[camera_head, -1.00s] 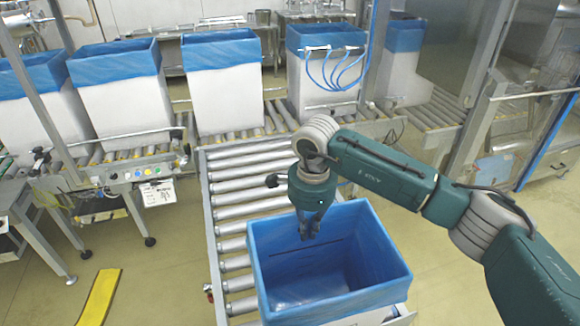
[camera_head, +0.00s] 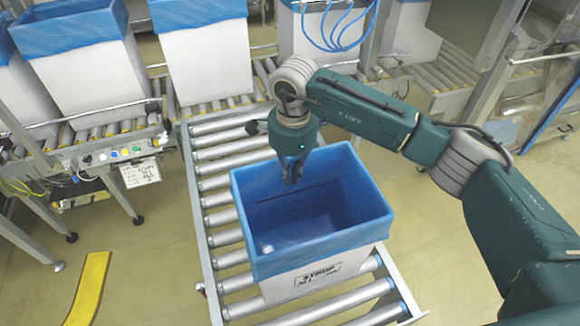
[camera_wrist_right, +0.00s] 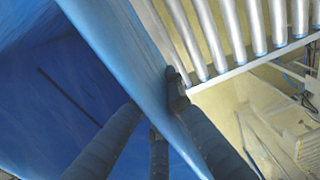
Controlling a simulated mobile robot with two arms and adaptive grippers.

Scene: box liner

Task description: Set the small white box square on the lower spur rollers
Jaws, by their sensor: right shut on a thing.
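The small white box (camera_head: 315,278), lined in blue with the liner folded over its rim, stands upright on the lower spur rollers (camera_head: 222,198). Its front face shows black print. It sits toward the right side of the spur, with bare rollers to its left, and looks slightly turned against them. My right gripper (camera_head: 291,178) is shut on the box's far wall. In the right wrist view, dark fingers lie on both sides of the blue-lined wall (camera_wrist_right: 125,50). The box looks empty apart from a small bright spot inside. My left gripper is not in view.
Larger blue-lined white boxes (camera_head: 205,65) stand on the cross conveyor behind. A button panel (camera_head: 125,150) is at left, and a yellow floor strip (camera_head: 88,288) lies front left. Blue hoses (camera_head: 335,25) hang over a back box. Bare rollers lie behind and in front of the box.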

